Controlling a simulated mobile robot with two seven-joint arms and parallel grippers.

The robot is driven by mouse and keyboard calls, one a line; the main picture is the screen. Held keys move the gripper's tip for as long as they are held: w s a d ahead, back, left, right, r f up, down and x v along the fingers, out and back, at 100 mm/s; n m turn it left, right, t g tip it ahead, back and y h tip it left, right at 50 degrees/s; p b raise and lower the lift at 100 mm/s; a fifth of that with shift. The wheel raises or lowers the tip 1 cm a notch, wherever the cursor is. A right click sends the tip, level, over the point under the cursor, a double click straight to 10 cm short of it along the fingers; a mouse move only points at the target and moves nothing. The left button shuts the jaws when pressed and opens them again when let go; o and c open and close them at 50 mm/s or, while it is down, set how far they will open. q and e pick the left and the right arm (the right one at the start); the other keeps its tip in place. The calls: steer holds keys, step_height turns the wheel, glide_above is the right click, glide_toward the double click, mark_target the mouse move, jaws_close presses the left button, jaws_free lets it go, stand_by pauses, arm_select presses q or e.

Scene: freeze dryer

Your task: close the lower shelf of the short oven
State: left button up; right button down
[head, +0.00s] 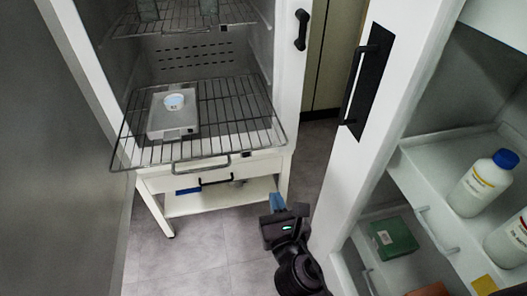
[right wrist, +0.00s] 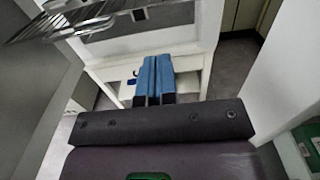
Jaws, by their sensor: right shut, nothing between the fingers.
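The short oven (head: 287,75) stands open, a white cabinet with wire shelves inside. Its lower shelf (head: 250,100) is a wire rack that sticks out past the front of the oven, with a handle-like loop on its front bar. A small grey device with a round white top (head: 173,117) sits on it. In the right wrist view the lower shelf (right wrist: 72,18) shows at the upper left. My right gripper (head: 277,201) is below and to the right of the shelf, apart from it. Its blue fingers (right wrist: 153,78) are shut with nothing between them. My left gripper is not in view.
A white stand (head: 232,202) with a drawer is under the oven. The oven's upper shelf (head: 185,25) is above the lower one. An open white door with a black handle (head: 365,80) and a cabinet with bottles (head: 482,183) are at the right. A grey wall is at the left.

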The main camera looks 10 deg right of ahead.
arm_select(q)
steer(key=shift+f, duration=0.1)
arm_select(e)
steer(key=w, duration=1.4)
